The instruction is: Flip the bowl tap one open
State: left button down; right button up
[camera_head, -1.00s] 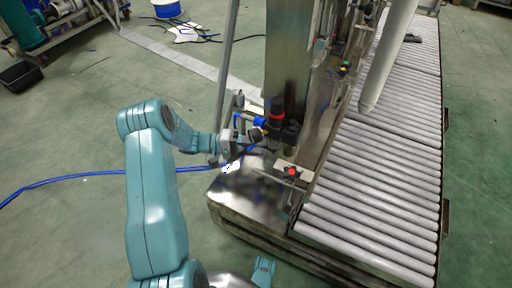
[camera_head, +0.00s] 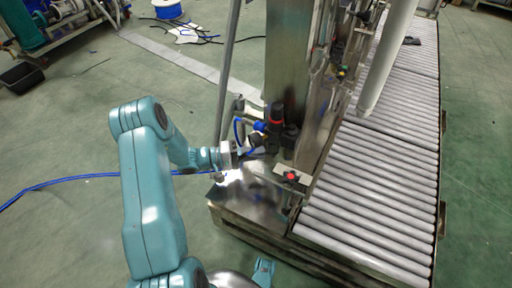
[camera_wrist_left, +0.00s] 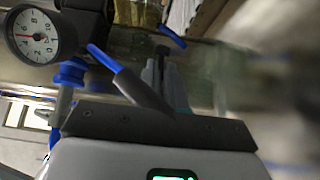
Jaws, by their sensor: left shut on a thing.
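My left gripper (camera_head: 246,150) is at the dark filter-regulator unit (camera_head: 280,132) with a red ring, beside the steel column. It is shut on the bowl tap, whose blue part (camera_head: 259,127) shows just above the fingers in the head view. In the left wrist view a blue lever-like piece (camera_wrist_left: 118,72) lies along a dark finger, and another blue piece (camera_wrist_left: 172,37) shows farther off. That view is blurred, and the exact contact is hard to make out.
A round pressure gauge (camera_wrist_left: 38,37) and a blue fitting (camera_wrist_left: 70,73) are close to the left gripper. A red-knobbed valve (camera_head: 291,176) stands near the steel base. A roller conveyor (camera_head: 375,190) runs along the right. A blue hose (camera_head: 70,180) crosses the open green floor.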

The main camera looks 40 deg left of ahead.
pick_arm(q)
jog(key=d+n+t+y+p, duration=0.1)
jog(key=n+y, duration=0.2)
jog(key=y, duration=0.2)
jog(key=s+d+n+t+y+p, duration=0.1)
jog(key=d+n+y+p, duration=0.1)
jog(key=n+y, duration=0.2)
jog(key=s+d+n+y+p, duration=0.1)
jog(key=n+y+p, duration=0.1)
jog(key=y, duration=0.5)
jog(key=shift+d+n+t, duration=0.25)
jog(key=shift+n+t, duration=0.15)
jog(key=shift+n, duration=0.5)
pick_arm(e)
jog(key=s+r+g, duration=0.1)
jog(key=s+r, duration=0.2)
jog(key=r, duration=0.2)
jog(key=shift+s+a+r, duration=0.15)
jog(key=shift+s+a, duration=0.1)
jog(key=shift+a, duration=0.15)
pick_arm(q)
jog(key=shift+y, duration=0.3)
jog(key=c, duration=1.2)
grip_release()
jog(key=shift+w, duration=0.1)
jog(key=shift+c, duration=0.2)
